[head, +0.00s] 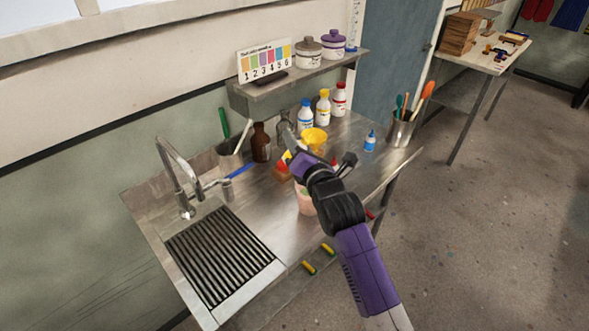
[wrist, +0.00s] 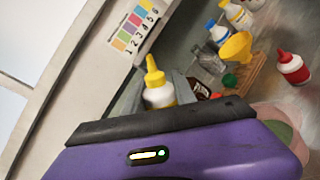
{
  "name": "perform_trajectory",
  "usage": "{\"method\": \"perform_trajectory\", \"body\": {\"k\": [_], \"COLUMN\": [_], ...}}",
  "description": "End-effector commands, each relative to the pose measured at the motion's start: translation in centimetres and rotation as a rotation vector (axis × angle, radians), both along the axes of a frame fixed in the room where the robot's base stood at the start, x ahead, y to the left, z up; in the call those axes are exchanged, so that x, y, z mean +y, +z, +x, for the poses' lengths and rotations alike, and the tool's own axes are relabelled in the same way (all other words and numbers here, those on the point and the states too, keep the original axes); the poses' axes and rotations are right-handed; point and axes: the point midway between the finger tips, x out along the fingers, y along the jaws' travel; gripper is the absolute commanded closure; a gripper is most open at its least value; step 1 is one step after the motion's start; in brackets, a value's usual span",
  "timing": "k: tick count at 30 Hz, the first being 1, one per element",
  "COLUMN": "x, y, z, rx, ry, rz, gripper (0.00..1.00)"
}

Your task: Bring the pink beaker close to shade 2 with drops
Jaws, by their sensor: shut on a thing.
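The pink beaker (head: 305,203) stands on the steel counter, partly hidden by my arm. In the wrist view its pink rim (wrist: 268,108) is at the lower right, with something greenish inside, mostly hidden by my gripper. My gripper (head: 293,150) is above the counter, beside and slightly behind the beaker. It is shut on a white dropper bottle with a yellow nozzle (wrist: 159,92), nozzle up in the wrist view. The shade card (head: 265,62) with numbers 1 to 6 stands on the shelf; patch 2 looks greenish. It also shows in the wrist view (wrist: 134,27).
A red-capped dropper bottle (wrist: 292,68), a yellow funnel (head: 314,137) and a brown bottle (head: 261,142) are near my gripper. A blue dropper bottle (head: 370,141) stands to the right. The tap (head: 177,180) and drain grid (head: 220,257) are at the left.

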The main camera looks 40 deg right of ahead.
Motion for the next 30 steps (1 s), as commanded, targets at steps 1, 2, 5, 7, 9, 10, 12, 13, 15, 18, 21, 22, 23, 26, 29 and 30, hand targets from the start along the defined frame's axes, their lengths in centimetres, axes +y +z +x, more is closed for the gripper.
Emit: {"method": "perform_trajectory", "body": {"k": [1, 2, 5, 7, 9, 10, 12, 13, 15, 18, 21, 22, 23, 26, 29, 30], "x": [0.0, 0.0, 0.0, 0.0, -0.1, 0.0, 0.0, 0.0, 0.0, 0.0, 0.0, 0.0, 0.0, 0.0, 0.0, 0.0], "y": [0.3, 0.5, 1.0, 1.4, 1.7, 1.8, 2.1, 2.2, 2.4, 2.4, 2.4, 2.4, 2.4, 2.4, 2.4, 2.4], "z": [0.0, 0.0, 0.0, 0.0, 0.0, 0.0, 0.0, 0.0, 0.0, 0.0, 0.0, 0.0, 0.0, 0.0, 0.0, 0.0], "rx": [0.02, 0.034, 0.08, 0.112, 0.146, 0.159, 0.186, 0.195, 0.212, 0.222, 0.222, 0.222, 0.222, 0.222, 0.222, 0.222], "ry": [0.0, -0.001, -0.001, -0.001, -0.001, -0.001, 0.0, -0.001, -0.001, 0.0, 0.0, 0.0, 0.0, 0.0, 0.0, 0.0], "rz": [-0.057, -0.092, -0.212, -0.295, -0.38, -0.414, -0.486, -0.511, -0.553, -0.576, -0.577, -0.576, -0.576, -0.575, -0.575, -0.575], "gripper": [1.0, 1.0, 1.0, 1.0, 1.0, 1.0, 1.0, 1.0, 1.0, 1.0, 1.0, 1.0, 1.0, 1.0, 1.0, 1.0]}}
